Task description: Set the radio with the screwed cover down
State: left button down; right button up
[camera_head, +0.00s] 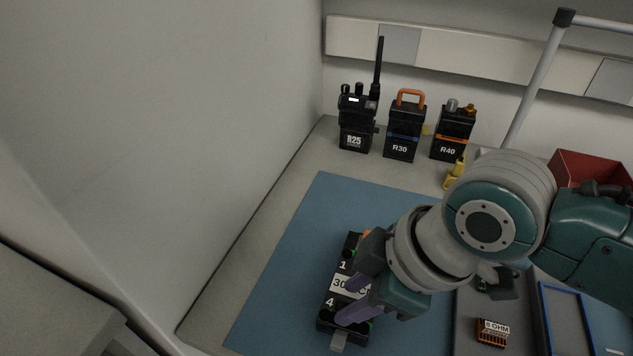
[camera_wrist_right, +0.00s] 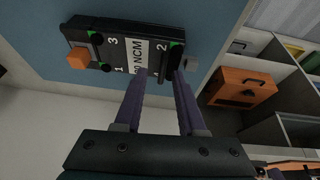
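The radio with the screwed cover (camera_head: 352,249) is a black box lying label-up on the blue mat (camera_head: 297,240). Its cover has numbered corners with dark screws, green marks and a white label reading partly "30 NCM". An orange part is at one end and a grey tab at the other. In the right wrist view the radio (camera_wrist_right: 85,30) lies beyond the fingertips. My right gripper (camera_head: 347,301) has its purple fingers parted, their tips overlapping the cover's edge; in the wrist view the gripper (camera_wrist_right: 162,75) shows a gap between them. Contact is unclear. My left gripper is out of view.
Radios R25 (camera_head: 354,132), R30 (camera_head: 402,134) and R40 (camera_head: 450,138) stand upright along the back wall. A red bin (camera_head: 585,170) is at right. A grey tray with an orange "5 OHM" block (camera_head: 491,332) is right of the mat. The wall bounds the left.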

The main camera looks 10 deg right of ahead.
jog(key=p+v, duration=0.3)
jog(key=v, duration=0.9)
jog(key=s+d+m+h, duration=0.3)
jog(key=s+d+m, duration=0.1)
jog(key=s+m, duration=0.5)
jog(key=shift+s+d+r+m+t, duration=0.3)
jog(key=shift+s+r, duration=0.15)
jog(key=shift+s, duration=0.45)
